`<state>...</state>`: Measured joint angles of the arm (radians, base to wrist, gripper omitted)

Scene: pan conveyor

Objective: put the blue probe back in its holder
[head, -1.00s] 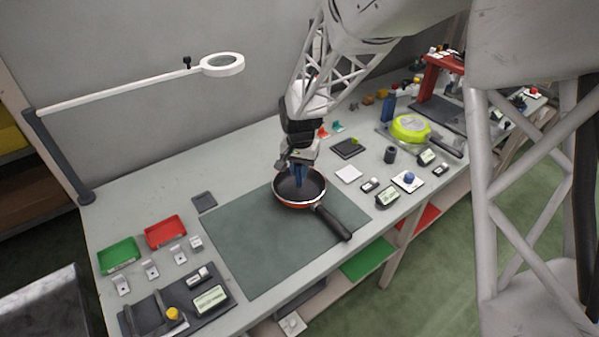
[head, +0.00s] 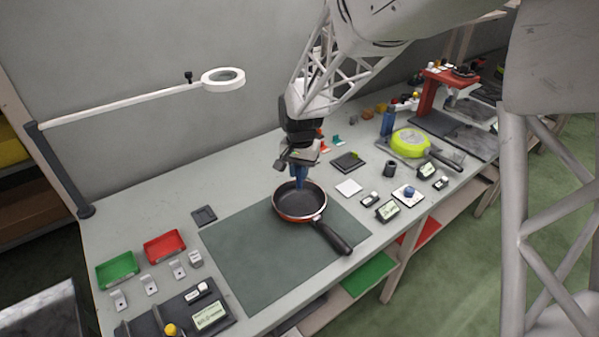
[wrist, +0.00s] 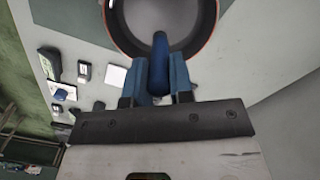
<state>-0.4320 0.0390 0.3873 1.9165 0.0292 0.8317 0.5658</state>
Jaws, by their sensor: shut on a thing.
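My gripper (head: 299,180) is shut on the blue probe (wrist: 160,62), which sits between the blue fingers in the wrist view. The probe points toward the frying pan. The frying pan (head: 290,203), dark inside with an orange-red outside and black handle, lies on the green mat. My gripper is over the pan's far part; whether the probe tip touches the pan is unclear. The pan also shows in the wrist view (wrist: 160,18). A small dark upright cylinder (head: 390,169) stands to the right; it looks like the probe holder, but I cannot be sure.
A lime-green pan (head: 408,142) lies at the right, near a blue block (head: 387,123) and red stand (head: 428,95). Small displays (head: 388,210) and a white pad (head: 348,188) lie right of the mat (head: 250,265). Green (head: 117,270) and red (head: 164,246) trays are left.

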